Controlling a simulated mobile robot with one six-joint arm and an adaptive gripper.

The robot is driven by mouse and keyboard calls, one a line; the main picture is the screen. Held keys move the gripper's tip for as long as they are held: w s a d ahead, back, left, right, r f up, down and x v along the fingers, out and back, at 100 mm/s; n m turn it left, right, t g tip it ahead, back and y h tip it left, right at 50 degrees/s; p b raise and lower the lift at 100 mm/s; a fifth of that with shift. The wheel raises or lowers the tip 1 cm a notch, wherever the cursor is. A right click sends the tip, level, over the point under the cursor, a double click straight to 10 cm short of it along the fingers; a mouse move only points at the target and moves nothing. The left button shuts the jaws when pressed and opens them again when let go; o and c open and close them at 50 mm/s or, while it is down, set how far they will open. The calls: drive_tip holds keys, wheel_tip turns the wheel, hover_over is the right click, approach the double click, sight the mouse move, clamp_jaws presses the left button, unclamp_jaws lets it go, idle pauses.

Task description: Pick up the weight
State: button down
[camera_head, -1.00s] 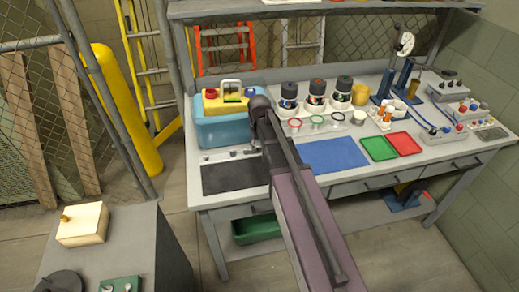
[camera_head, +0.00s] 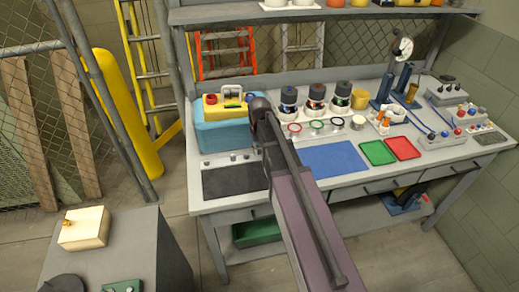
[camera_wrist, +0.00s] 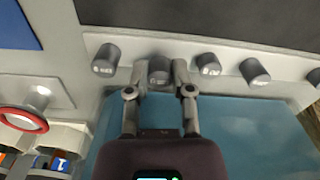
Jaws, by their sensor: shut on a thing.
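Several small dark grey cylindrical weights stand in a row on a pale strip in the wrist view. My gripper (camera_wrist: 160,82) is shut on one weight (camera_wrist: 159,68), with a finger on each side of it. Another weight (camera_wrist: 106,59) is just left of the fingers, and one more (camera_wrist: 208,64) is close on the right. A further weight (camera_wrist: 254,71) lies beyond that. In the head view some weights (camera_head: 207,161) show between the black mat and the blue tank; my arm hides the gripper and the held weight there.
The blue water tank (camera_head: 222,137) with a yellow device (camera_head: 223,103) stands behind the weights. The black mat (camera_head: 234,180) is in front. A blue mat (camera_head: 333,159), a red ring (camera_head: 294,128) and jars (camera_head: 316,95) are to the right.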

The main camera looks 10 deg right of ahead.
sight(260, 149)
drive_tip(key=shift+r+p, duration=4)
drive_tip(key=shift+r, duration=0.3)
drive_tip(key=shift+d, duration=0.15)
